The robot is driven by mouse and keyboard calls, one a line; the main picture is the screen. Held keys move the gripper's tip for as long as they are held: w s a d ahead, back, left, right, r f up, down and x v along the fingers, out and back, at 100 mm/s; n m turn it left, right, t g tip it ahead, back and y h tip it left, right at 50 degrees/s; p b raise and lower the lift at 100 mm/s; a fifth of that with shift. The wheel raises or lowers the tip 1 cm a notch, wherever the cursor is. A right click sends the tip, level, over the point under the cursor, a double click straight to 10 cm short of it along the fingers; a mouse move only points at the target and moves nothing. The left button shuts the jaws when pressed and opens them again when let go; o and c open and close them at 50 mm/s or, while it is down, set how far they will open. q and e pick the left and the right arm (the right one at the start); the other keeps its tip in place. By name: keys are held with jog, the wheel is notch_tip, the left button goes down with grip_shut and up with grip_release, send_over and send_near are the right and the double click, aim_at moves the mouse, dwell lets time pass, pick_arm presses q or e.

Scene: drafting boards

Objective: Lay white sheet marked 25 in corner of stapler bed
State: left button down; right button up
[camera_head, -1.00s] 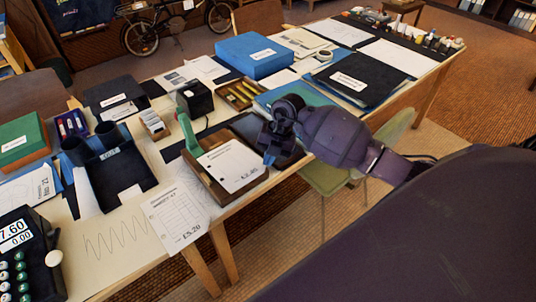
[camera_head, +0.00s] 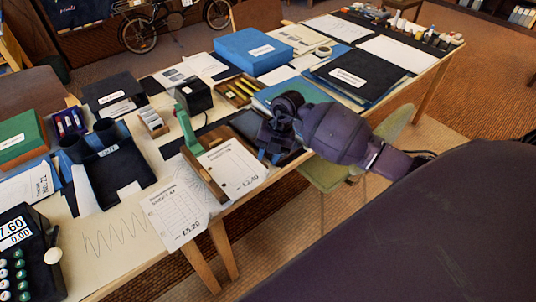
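A white punched sheet (camera_head: 232,168) lies over the brown wooden stapler bed (camera_head: 207,183). It covers most of the bed and its front rim. The sheet's small heading is too blurred to read as 25. A green stapler arm (camera_head: 187,130) stands at the bed's back left corner. My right gripper (camera_head: 270,156) is at the sheet's right edge, fingers down. The fingertips are dark and small, so I cannot tell whether they are closed on the sheet. My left gripper is not in view.
Another white sheet (camera_head: 176,214) marked £5.20 hangs past the table's front edge, close left of the bed. A black box (camera_head: 193,96) and a pencil tray (camera_head: 238,91) stand behind. A dark folder (camera_head: 357,75) lies to the right.

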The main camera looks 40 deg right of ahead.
jog(key=w+v, duration=0.1)
jog(key=v, duration=0.9)
jog(key=shift+s+r+p, duration=0.25)
jog(key=shift+s+p, duration=0.15)
jog(key=shift+s, duration=0.1)
jog(key=shift+d, duration=0.15)
